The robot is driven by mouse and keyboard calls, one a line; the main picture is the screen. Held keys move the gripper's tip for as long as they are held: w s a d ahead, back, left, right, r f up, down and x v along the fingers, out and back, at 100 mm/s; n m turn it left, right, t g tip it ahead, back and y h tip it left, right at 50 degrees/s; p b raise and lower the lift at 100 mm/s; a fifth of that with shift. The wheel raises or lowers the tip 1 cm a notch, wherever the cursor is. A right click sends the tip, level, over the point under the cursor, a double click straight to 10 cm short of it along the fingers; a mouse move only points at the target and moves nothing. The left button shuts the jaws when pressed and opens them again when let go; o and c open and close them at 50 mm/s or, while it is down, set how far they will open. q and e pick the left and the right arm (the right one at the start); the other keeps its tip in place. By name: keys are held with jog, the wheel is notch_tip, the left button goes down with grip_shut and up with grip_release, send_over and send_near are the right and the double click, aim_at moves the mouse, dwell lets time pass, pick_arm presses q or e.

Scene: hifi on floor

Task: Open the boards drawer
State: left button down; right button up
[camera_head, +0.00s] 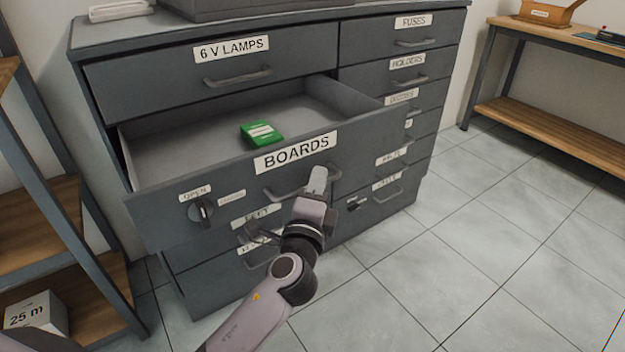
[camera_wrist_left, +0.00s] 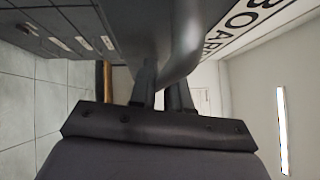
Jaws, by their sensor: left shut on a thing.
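The boards drawer (camera_head: 220,176) is pulled well out of the grey cabinet, and its inside shows from above. A green box (camera_head: 261,134) with a white label lies on the drawer floor. The drawer's front bears a BOARDS label (camera_head: 295,152), a bar handle (camera_head: 288,188) and a black knob (camera_head: 201,211) near an OPEN label. My left gripper (camera_head: 318,184) is at the right end of the handle, shut on it. In the left wrist view the fingers (camera_wrist_left: 162,95) close on the dark handle (camera_wrist_left: 165,45). My right gripper is not in view.
The 6 V LAMPS drawer (camera_head: 215,77) above is shut. A column of smaller drawers, including FUSES (camera_head: 405,40), is at the right. A shelf with a 25 m box (camera_head: 36,314) stands at left, a wooden bench (camera_head: 560,135) at right. The tiled floor (camera_head: 470,240) ahead is clear.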

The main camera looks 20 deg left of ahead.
pick_arm(q)
jog(key=shift+s+d, duration=0.95)
jog(key=shift+d, duration=0.2)
jog(key=c, duration=1.2)
grip_release()
